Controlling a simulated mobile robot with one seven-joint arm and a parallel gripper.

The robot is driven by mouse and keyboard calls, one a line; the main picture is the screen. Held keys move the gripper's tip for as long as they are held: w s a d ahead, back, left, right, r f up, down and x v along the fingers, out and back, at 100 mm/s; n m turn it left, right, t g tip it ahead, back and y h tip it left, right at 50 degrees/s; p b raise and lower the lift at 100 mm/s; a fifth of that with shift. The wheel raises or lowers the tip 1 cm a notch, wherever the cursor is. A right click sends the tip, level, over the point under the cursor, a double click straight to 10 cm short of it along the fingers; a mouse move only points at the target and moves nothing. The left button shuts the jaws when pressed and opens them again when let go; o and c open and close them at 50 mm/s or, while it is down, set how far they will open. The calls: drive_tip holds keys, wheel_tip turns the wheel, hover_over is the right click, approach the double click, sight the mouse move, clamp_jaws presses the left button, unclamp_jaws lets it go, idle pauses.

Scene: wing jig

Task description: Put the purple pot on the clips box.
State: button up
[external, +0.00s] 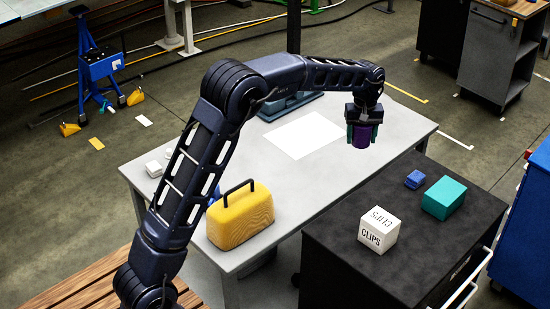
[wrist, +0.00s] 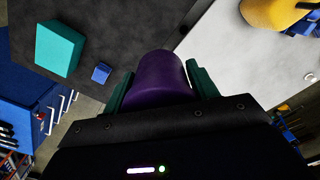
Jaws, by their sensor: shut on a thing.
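The purple pot (external: 361,138) is held between the green fingers of my gripper (external: 362,133), up in the air above the right end of the white table. In the wrist view the purple pot (wrist: 160,80) fills the space between the two green fingers (wrist: 160,92). The clips box (external: 379,231) is a white cube lettered CLIPS on the dark cabinet top, nearer the camera than my gripper. The clips box does not show in the wrist view. The pot and the box are well apart.
A teal box (external: 443,198) and a small blue block (external: 414,180) lie on the dark cabinet (external: 335,245), beyond the clips box. A yellow case with a handle (external: 240,219) and a white sheet (external: 303,135) are on the white table (external: 275,188).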

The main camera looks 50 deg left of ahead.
sight(381, 220)
drive_tip(key=s+d+r+m, duration=0.1)
drive_tip(key=s+d+r, duration=0.25)
drive_tip(key=d, duration=0.45)
drive_tip(key=s+d+r+m, duration=0.2)
drive_tip(key=s+d, duration=0.2)
drive_tip(key=d, duration=0.5)
wheel_tip(381, 220, down, 20)
drive_tip(key=shift+s+f, duration=0.1)
drive_tip(key=shift+f, duration=0.05)
drive_tip(key=shift+f, duration=0.1)
drive_tip(key=o, duration=1.1)
drive_tip(key=shift+c, duration=0.2)
